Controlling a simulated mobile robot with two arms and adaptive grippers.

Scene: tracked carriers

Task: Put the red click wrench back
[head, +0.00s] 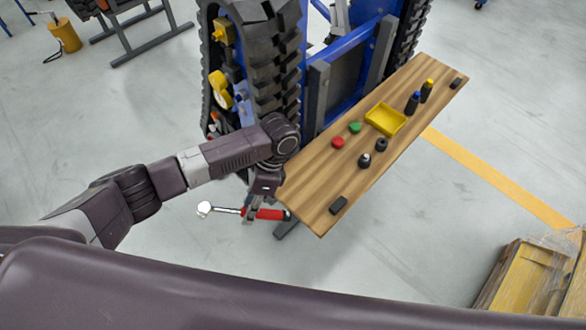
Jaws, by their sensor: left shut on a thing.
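The red click wrench (270,214) has a red handle and a silver shaft ending in a round ratchet head at its left. My left gripper (250,216) points down and is shut on the wrench near where the handle meets the shaft. The wrench lies roughly level in the picture, beside the left end of the wooden board (310,208). I cannot tell its height from this view. My right gripper is not in view.
The board carries a yellow tray (386,119), a red piece (338,142), a green piece (355,127), several dark small items and two black blocks. A blue tracked carrier (345,95) stands behind it. A wrapped pallet load (525,275) is at lower right.

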